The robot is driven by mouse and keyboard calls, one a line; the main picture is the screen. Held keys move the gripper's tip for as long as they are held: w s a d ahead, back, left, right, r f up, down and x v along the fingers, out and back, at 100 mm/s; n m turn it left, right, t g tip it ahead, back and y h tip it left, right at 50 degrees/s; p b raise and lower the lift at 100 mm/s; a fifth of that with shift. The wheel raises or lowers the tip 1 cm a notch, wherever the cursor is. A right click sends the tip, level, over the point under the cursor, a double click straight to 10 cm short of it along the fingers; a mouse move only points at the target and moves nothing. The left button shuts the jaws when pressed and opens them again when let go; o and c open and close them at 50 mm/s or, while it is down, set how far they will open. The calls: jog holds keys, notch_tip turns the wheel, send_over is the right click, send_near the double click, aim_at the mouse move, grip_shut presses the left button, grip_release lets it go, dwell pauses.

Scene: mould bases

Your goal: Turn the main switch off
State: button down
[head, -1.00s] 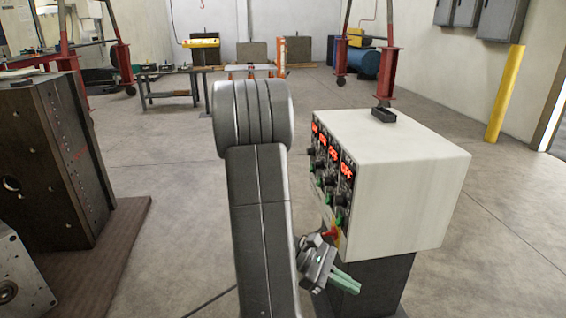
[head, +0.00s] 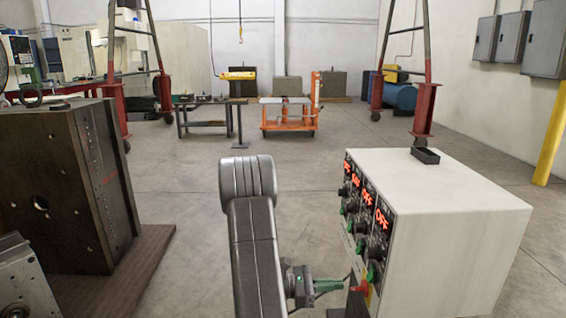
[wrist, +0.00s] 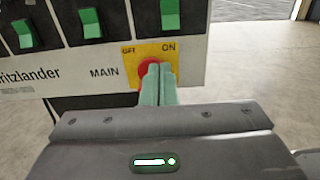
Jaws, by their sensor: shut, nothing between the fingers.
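The main switch is a red knob (wrist: 146,76) on a yellow plate (wrist: 132,50) marked OFF at left and ON at right, with MAIN printed beside it. In the head view the red knob (head: 361,287) sits low on the front of the white control cabinet (head: 455,240). My gripper (wrist: 159,72) is shut, its green fingertips together and empty. In the wrist view they cover the right part of the knob; I cannot tell whether they touch it. In the head view my gripper (head: 338,286) points right, just left of the knob.
Several green rocker switches (wrist: 90,22) sit above the main switch. The cabinet's red displays (head: 382,219) read OFF where legible. A small black tray (head: 425,155) lies on top. A large dark mould base (head: 70,190) stands at left. Floor behind my arm is clear.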

aim_at(359, 289)
jog(key=shift+d, duration=2.15)
jog(key=shift+w+f, duration=0.2)
jog(key=shift+f, duration=0.1)
jog(key=shift+w+r, duration=0.1)
jog(key=shift+w, duration=0.15)
jog(key=shift+w+p, duration=0.55)
jog(key=shift+w, duration=0.55)
jog(key=shift+w+a, duration=0.1)
jog(key=shift+w, duration=0.1)
